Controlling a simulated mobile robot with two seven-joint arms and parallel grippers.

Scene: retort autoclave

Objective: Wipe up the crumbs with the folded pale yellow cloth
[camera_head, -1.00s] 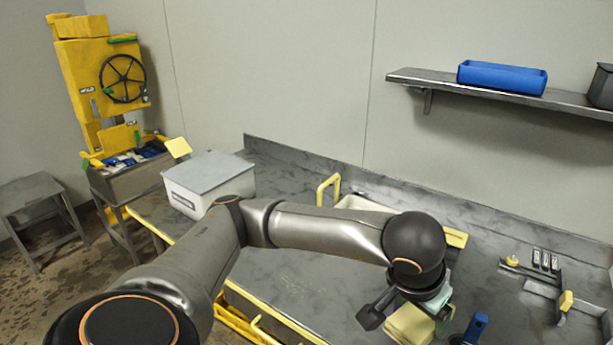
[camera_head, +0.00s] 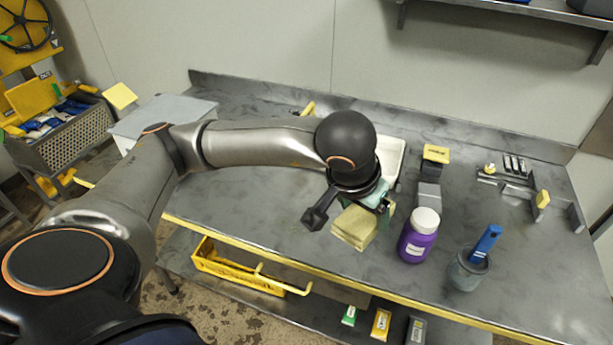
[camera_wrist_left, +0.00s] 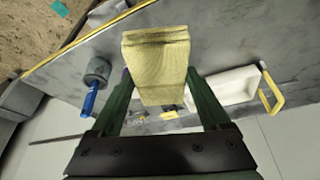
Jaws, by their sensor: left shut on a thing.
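The folded pale yellow cloth (camera_head: 354,227) is held in my left gripper (camera_head: 362,203), just above or at the steel worktop near its front edge; I cannot tell whether it touches. In the left wrist view the cloth (camera_wrist_left: 157,62) sits between the two green fingers of my left gripper (camera_wrist_left: 160,95), which are shut on it. Crumbs cannot be made out clearly; faint specks may lie on the worktop (camera_head: 255,205) left of the cloth. My right gripper is not in view.
A purple bottle with a white lid (camera_head: 418,236) stands right of the cloth. A grey cup (camera_head: 468,270) with a blue-handled tool is further right. A white tray (camera_head: 398,160) lies behind my arm. A grey-lidded box (camera_head: 150,118) stands at left. The worktop's left front is clear.

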